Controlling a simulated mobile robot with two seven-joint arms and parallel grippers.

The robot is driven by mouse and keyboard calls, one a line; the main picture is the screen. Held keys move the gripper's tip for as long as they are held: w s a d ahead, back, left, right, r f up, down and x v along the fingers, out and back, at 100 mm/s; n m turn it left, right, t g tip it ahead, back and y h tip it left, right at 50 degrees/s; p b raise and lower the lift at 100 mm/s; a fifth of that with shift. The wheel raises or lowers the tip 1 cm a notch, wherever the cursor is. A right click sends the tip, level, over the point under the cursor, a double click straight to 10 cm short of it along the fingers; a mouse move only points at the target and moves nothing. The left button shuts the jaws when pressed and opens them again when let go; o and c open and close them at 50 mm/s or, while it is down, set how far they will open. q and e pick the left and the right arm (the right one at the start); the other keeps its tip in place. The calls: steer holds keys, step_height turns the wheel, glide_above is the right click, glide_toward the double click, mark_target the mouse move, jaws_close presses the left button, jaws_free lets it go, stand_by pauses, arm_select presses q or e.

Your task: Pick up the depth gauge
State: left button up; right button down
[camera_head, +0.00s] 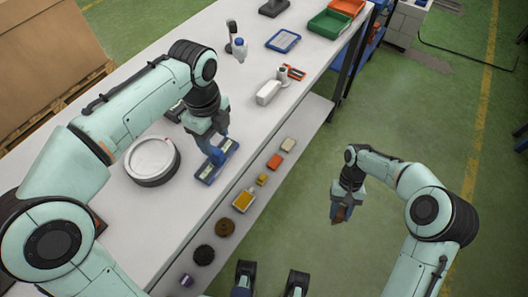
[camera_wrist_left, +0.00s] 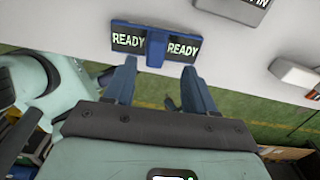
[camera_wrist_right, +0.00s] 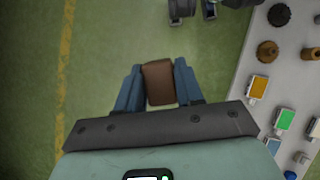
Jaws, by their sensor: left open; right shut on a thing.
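No thing in view is clearly recognisable as the depth gauge. A blue piece with two dark "READY" panels (camera_head: 230,147) lies on the white table; it also shows in the left wrist view (camera_wrist_left: 127,40), with a raised blue block at its middle. My left gripper (camera_head: 217,146) is over this piece. In the left wrist view its fingers (camera_wrist_left: 160,72) are open and empty, short of the raised block. My right gripper (camera_head: 341,211) is off the table, above the green floor. In the right wrist view its fingers (camera_wrist_right: 158,80) are shut on a brown block (camera_wrist_right: 158,88).
A round white-topped drum (camera_head: 152,158) stands left of the blue piece. A white block (camera_head: 268,93), a blue tray (camera_head: 284,41) and a green bin (camera_head: 328,23) are further back. Several small parts, including a yellow one (camera_head: 244,201), line the lower ledge.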

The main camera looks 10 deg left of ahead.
mark_target(214, 150)
arm_select(q)
steer(key=f, duration=0.1)
steer(key=f+b, duration=0.1)
steer(key=f, duration=0.2)
steer(key=shift+s+a+f, duration=0.1)
steer(key=shift+s+a, duration=0.15)
steer(key=shift+s, duration=0.05)
arm_select(e)
steer(key=shift+f, duration=0.75)
arm_select(q)
steer(key=shift+f+b, duration=0.3)
steer(key=shift+f, duration=0.3)
arm_select(e)
steer(key=shift+f, duration=0.1)
arm_select(q)
jaws_close()
